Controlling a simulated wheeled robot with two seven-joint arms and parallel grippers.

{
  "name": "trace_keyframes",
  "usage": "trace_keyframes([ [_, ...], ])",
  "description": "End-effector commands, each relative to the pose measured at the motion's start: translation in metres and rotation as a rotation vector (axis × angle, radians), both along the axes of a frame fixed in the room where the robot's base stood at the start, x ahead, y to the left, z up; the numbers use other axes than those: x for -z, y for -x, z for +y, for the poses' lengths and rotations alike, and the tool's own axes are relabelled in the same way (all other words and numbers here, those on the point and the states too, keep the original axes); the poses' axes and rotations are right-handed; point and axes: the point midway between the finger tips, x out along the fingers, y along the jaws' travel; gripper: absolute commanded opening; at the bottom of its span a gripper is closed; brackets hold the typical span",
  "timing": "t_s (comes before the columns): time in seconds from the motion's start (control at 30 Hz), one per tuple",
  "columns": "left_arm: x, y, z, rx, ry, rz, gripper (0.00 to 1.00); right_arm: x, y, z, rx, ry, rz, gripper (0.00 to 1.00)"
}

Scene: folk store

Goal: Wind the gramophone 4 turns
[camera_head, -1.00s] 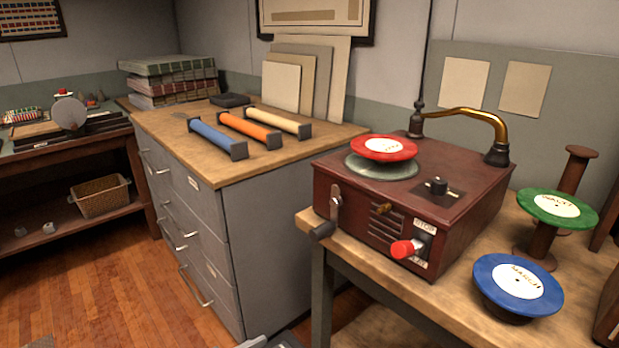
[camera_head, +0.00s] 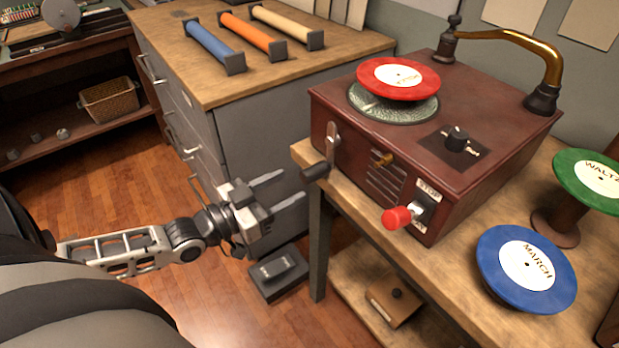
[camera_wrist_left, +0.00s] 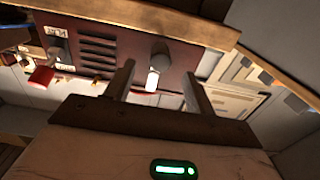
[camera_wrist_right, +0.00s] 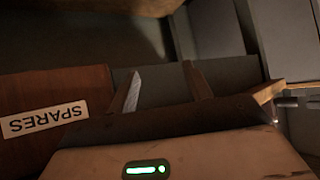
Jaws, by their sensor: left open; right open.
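The gramophone (camera_head: 395,165) is a dark red box on a wooden table, with a red record (camera_head: 385,75) on its turntable.
A red-knobbed switch (camera_head: 397,217) with a STOP label is on the gramophone's front. Blue (camera_head: 527,270) and green (camera_head: 590,180) records are at right. A grey cabinet (camera_head: 265,125) stands left of the table. A box labelled SPARES (camera_wrist_right: 55,110) is near my right gripper.

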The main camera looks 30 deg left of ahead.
Motion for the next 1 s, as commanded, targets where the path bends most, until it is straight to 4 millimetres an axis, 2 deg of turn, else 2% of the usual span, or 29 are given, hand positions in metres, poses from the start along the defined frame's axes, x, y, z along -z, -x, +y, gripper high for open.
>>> trace_keyframes([
  [0.1,0.003,-0.015,-0.006,-0.001,0.001,-0.004,0.55,0.008,0.0,0.001,-0.004,-0.003,-0.001,0.5],
  [0.53,0.002,-0.062,-0.026,-0.001,0.003,-0.003,0.55,0.02,-0.002,0.005,-0.002,-0.032,-0.012,0.5],
  [0.7,-0.001,-0.063,-0.026,-0.001,0.0,0.0,0.55,0.008,-0.002,0.006,-0.001,-0.039,-0.02,0.5],
  [0.9,0.0,-0.063,-0.026,-0.001,0.0,0.001,0.55,0.009,-0.002,0.006,0.001,-0.039,-0.019,0.5],
  [0.93,0.0,-0.063,-0.026,-0.001,0.0,0.001,0.49,0.009,-0.002,0.006,0.001,-0.039,-0.019,0.5],
  [1.0,0.0,-0.063,-0.026,-0.001,0.0,0.001,0.29,0.009,-0.002,0.006,0.002,-0.041,-0.018,0.5],
])
